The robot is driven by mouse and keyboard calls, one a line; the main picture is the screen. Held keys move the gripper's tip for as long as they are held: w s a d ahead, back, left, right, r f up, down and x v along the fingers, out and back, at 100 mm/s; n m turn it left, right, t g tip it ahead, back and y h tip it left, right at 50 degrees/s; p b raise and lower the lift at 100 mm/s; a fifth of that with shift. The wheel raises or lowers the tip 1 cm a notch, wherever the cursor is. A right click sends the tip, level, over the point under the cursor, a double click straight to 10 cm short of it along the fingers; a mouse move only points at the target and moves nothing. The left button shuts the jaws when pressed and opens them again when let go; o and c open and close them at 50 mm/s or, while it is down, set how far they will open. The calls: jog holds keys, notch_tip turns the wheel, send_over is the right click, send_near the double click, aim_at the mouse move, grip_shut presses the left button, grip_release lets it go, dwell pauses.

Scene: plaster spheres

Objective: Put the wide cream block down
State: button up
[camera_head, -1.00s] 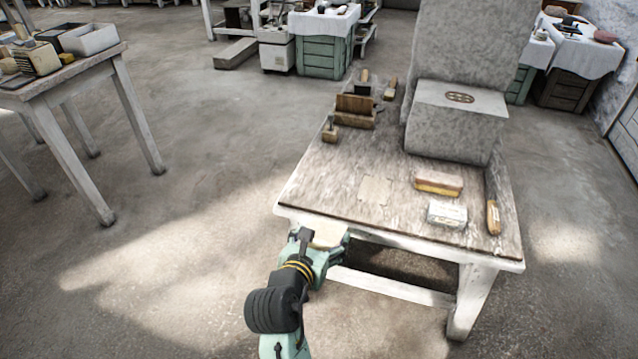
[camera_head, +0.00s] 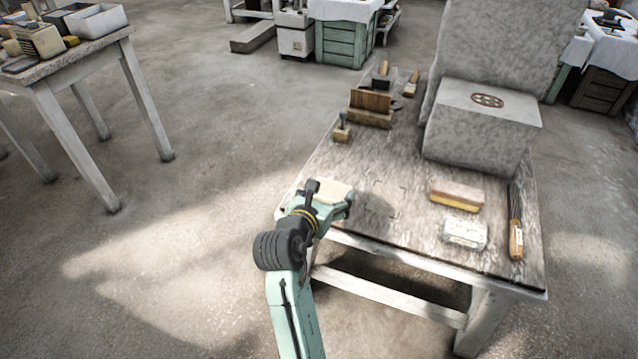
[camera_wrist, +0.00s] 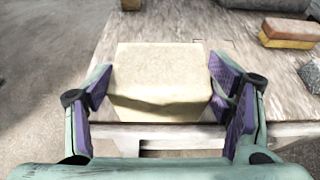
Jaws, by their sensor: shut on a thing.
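The wide cream block (camera_wrist: 160,75) is between the two purple-padded fingers of my gripper (camera_wrist: 161,98) in the wrist view. My gripper is shut on its sides. In the head view my gripper (camera_head: 332,203) is over the near left edge of the worn wooden table (camera_head: 400,243), and the cream block (camera_head: 328,190) shows partly behind it. I cannot tell whether the block's underside touches the table.
A brown and yellow sponge-like block (camera_head: 456,195), a pale box (camera_head: 464,233) and a wooden-handled brush (camera_head: 516,238) lie at the right. A wooden holder (camera_head: 371,108) and small tool (camera_head: 342,131) stand farther back. A large stone block (camera_head: 482,130) fills the back right. The table's middle is clear.

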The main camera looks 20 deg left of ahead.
jog(key=shift+w+a+f+p, duration=0.1)
jog(key=shift+w+a+f, duration=0.65)
jog(key=shift+w, duration=0.5)
jog(key=shift+w+a+f+p, duration=0.15)
jog(key=shift+w+a+f, duration=0.45)
jog(key=shift+w+a, duration=0.45)
jog(key=shift+w+a+f+p, duration=0.1)
jog(key=shift+w+a+f, duration=0.55)
jog(key=shift+w, duration=0.75)
jog(key=shift+f, duration=0.15)
jog(key=o, duration=1.9)
jog(key=shift+f, duration=0.1)
jog(key=shift+o, duration=0.2)
